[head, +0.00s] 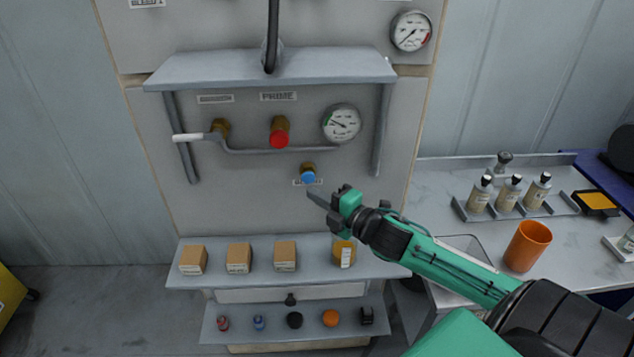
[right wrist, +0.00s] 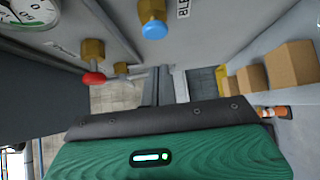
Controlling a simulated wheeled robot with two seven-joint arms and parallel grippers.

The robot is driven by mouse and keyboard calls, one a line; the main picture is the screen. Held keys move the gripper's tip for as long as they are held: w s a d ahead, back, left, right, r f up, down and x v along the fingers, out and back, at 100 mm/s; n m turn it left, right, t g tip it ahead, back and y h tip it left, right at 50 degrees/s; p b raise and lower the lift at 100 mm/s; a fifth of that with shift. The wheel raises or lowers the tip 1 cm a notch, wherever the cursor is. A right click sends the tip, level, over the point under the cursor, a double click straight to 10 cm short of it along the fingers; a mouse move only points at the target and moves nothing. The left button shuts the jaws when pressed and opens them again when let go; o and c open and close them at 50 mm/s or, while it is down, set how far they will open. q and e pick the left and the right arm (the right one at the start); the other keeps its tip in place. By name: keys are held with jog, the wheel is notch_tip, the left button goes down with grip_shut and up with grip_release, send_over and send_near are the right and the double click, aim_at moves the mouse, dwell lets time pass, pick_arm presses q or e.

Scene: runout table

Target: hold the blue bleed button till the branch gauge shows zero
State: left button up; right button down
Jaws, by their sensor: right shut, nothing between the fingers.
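The blue bleed button (head: 308,175) sits on a brass fitting on the grey panel, below the pipe. It also shows in the right wrist view (right wrist: 154,28), at the top. The branch gauge (head: 342,123) is a round white dial to the upper right of the button; its needle is too small to read surely. Part of a gauge shows in the right wrist view (right wrist: 25,12). My right gripper (head: 312,197) is shut and empty, with its tips just below the blue button in the head view, seemingly apart from it. My left gripper is not in view.
A red PRIME button (head: 280,133) and a white-handled lever (head: 188,137) are above left. A hood shelf (head: 270,68) juts out above. A ledge (head: 215,275) with several boxes lies below. An orange cup (head: 528,246) and bottles stand on the right table.

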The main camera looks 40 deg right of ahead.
aim_at(304, 179)
jog(key=shift+w+d+p, duration=0.35)
jog(key=shift+w+d, duration=0.2)
jog(key=shift+w, duration=0.3)
jog(key=shift+w+d+p, duration=0.35)
jog(key=shift+w+d, duration=0.15)
jog(key=shift+w, duration=0.3)
